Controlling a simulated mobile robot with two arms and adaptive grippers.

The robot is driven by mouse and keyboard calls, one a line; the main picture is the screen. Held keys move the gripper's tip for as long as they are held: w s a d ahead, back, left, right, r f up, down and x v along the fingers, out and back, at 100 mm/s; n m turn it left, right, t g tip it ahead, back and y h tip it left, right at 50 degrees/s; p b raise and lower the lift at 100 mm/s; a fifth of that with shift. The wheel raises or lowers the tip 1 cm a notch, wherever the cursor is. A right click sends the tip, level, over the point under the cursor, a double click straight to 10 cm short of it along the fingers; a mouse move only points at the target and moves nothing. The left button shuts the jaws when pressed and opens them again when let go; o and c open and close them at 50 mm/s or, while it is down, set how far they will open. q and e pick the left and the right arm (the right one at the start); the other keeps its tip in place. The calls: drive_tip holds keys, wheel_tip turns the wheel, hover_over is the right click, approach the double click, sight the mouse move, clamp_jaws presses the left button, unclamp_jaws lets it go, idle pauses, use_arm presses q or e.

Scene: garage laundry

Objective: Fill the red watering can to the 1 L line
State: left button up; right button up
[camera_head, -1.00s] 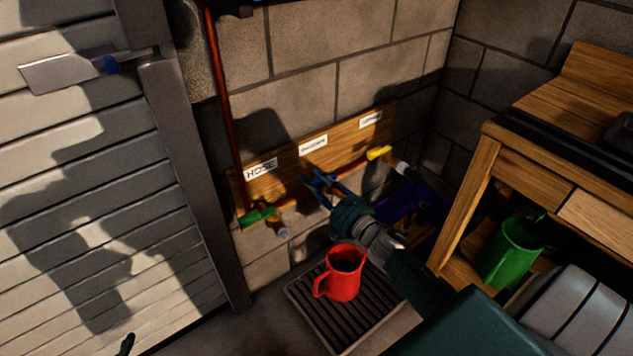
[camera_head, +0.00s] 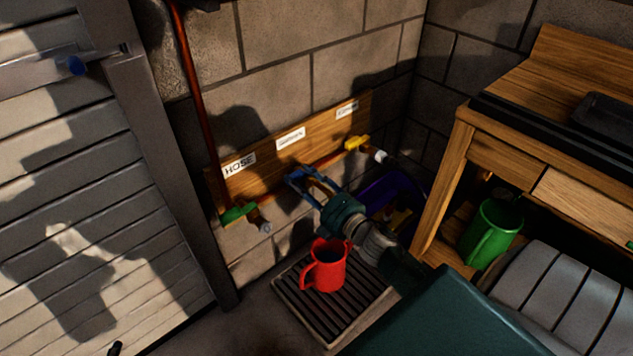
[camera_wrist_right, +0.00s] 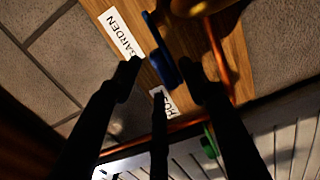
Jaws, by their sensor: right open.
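The red watering can (camera_head: 328,268) stands upright on a slatted floor grate (camera_head: 335,322), below a row of wall taps. Its inside looks dark; I cannot make out a water level or the 1 L line. My right gripper (camera_head: 305,181) is open at the middle tap, above the can. In the right wrist view, the blue tap handle (camera_wrist_right: 163,62) lies between the fingertips of my right gripper (camera_wrist_right: 158,82). I cannot tell whether the fingers touch it. The label beside it reads GARDEN (camera_wrist_right: 122,36). My left gripper is not in view.
A green-handled tap (camera_head: 238,213) is under the HOSE label (camera_head: 239,165); a yellow-handled tap (camera_head: 356,143) is at the right. A purple container (camera_head: 385,192) stands behind my right arm. A green can (camera_head: 490,233) sits under the wooden bench (camera_head: 508,160).

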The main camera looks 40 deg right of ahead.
drive_tip(key=s, duration=0.8)
drive_tip(key=shift+s+d, duration=0.25)
drive_tip(key=shift+d, duration=0.05)
drive_tip(key=shift+r, duration=0.1)
